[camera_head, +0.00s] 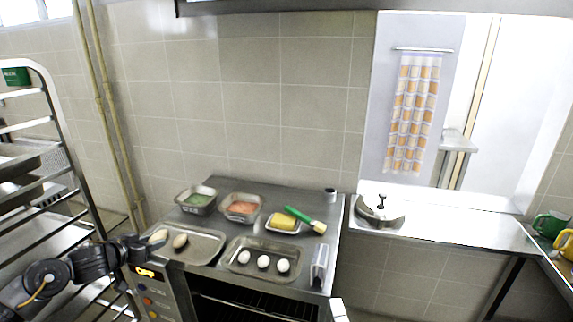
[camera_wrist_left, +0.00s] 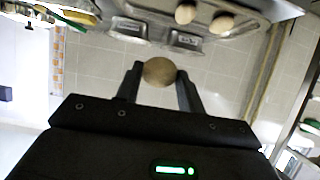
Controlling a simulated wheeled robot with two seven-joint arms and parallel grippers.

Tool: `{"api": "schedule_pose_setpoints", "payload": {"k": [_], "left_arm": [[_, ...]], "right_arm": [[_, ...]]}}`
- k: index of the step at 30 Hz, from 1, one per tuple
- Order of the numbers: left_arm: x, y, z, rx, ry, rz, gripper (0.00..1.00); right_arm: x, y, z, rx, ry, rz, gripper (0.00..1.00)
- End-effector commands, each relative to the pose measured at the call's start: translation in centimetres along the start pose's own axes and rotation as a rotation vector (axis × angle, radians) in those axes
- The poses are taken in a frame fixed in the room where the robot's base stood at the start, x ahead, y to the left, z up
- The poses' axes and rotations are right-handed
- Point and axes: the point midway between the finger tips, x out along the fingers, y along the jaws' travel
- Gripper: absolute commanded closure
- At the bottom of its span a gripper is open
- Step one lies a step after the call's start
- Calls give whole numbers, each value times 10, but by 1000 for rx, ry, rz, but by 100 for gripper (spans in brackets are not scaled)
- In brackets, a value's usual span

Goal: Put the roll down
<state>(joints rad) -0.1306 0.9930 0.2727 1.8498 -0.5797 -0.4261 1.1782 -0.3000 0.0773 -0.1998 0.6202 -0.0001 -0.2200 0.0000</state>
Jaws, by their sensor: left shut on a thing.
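My left gripper (camera_head: 147,244) is shut on a tan, rounded roll (camera_wrist_left: 158,71), which sits between the two fingertips in the left wrist view. In the head view the gripper is at the left end of a shallow metal tray (camera_head: 205,237), with a roll at its tip. Another roll (camera_head: 180,240) lies in that tray. The left wrist view shows two rolls (camera_wrist_left: 186,14) in the tray, apart from the held one. I cannot make out the second resting roll separately in the head view. My right gripper is not in view.
Beside the tray, a second tray (camera_head: 240,270) holds three white eggs. Behind are containers of green (camera_head: 196,199) and pink food (camera_head: 241,206), a yellow block (camera_head: 284,221) and a green-handled brush (camera_head: 304,218). A rack (camera_head: 62,150) stands left.

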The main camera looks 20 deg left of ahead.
Motion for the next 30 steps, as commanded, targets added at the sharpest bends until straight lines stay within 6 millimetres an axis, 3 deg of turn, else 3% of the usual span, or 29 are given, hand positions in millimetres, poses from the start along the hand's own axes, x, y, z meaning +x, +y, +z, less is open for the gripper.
{"api": "schedule_pose_setpoints", "payload": {"k": [4,8,11,14,18,21,25,30], "left_arm": [[-1,10,5,13,-1,31,84],[-5,46,18,56,0,124,84],[-12,93,32,110,2,239,84],[-23,151,44,180,7,381,84],[-48,228,57,279,8,579,84],[-67,272,62,340,9,699,84],[-85,312,63,396,9,814,84],[-93,336,54,424,5,870,84]], "right_arm": [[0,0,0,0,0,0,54],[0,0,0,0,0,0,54],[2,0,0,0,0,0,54],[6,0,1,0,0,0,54],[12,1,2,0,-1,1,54],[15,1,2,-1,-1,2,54],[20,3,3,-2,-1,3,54],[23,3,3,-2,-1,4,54]]}}
